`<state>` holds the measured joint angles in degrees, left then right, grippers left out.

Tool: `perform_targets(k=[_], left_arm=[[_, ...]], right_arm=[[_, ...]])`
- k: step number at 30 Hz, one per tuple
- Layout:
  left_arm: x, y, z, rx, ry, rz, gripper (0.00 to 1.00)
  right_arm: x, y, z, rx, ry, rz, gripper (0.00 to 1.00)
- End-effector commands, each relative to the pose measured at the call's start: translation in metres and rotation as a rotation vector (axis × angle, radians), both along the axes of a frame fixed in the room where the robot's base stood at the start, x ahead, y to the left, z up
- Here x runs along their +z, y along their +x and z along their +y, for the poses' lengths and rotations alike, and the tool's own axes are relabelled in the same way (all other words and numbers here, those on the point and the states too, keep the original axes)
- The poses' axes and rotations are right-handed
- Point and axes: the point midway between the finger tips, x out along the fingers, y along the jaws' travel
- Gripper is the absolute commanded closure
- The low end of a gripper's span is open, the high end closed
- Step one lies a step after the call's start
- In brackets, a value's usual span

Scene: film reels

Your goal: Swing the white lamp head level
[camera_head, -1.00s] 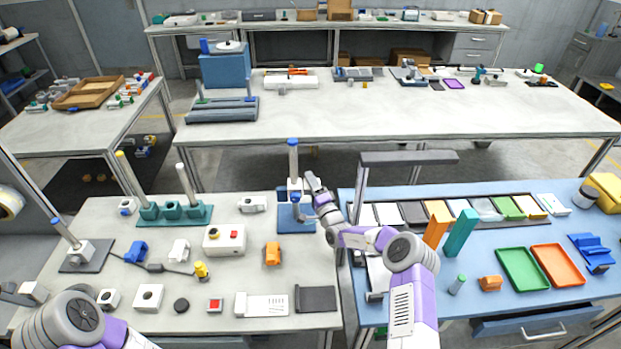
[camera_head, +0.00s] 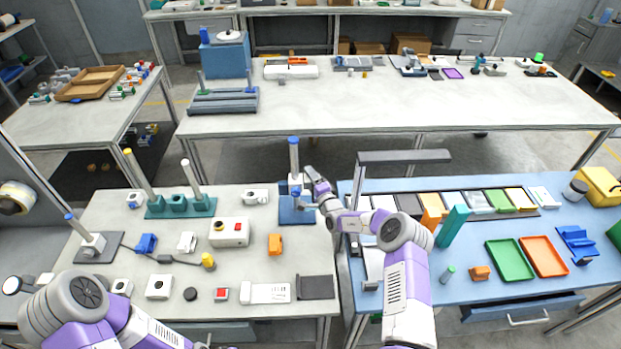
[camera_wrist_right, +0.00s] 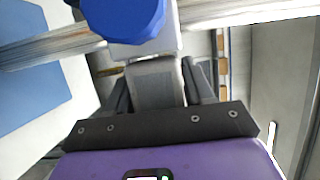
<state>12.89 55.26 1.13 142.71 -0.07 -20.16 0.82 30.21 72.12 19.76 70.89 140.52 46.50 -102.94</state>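The lamp stand has a blue base plate (camera_head: 289,214), an upright pale post with a blue cap (camera_head: 293,141), and a white clamp block with a blue knob on the post. In the right wrist view the blue knob (camera_wrist_right: 122,16) and white block (camera_wrist_right: 152,42) are close in front. A pale grey-white block, seemingly the lamp head (camera_wrist_right: 156,78), extends from there between the dark fingers of my right gripper (camera_wrist_right: 157,92), which appear closed on its sides. In the head view this right gripper (camera_head: 312,204) is at the post. My left gripper is not visible; only its arm shows.
A red-button box (camera_head: 229,232) and an orange block (camera_head: 275,244) lie left of the stand. A blue table with a dark overhead bar (camera_head: 404,156), green tray (camera_head: 510,259) and orange tray (camera_head: 543,256) is on the right. A gap separates these tables from the long back table.

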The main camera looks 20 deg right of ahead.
Motion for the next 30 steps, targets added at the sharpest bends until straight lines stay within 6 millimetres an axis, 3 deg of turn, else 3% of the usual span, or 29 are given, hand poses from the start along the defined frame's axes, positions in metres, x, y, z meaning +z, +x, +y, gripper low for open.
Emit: perform_targets(k=[3, 14, 30], left_arm=[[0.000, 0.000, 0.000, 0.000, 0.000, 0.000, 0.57], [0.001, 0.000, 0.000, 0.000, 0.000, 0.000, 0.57], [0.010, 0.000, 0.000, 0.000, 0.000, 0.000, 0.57]], right_arm=[[0.000, 0.000, 0.000, 0.000, 0.000, -0.001, 0.32], [0.000, -0.004, -0.001, 0.000, 0.001, 0.000, 0.32], [0.001, -0.068, -0.008, 0.000, 0.000, 0.000, 0.32]])
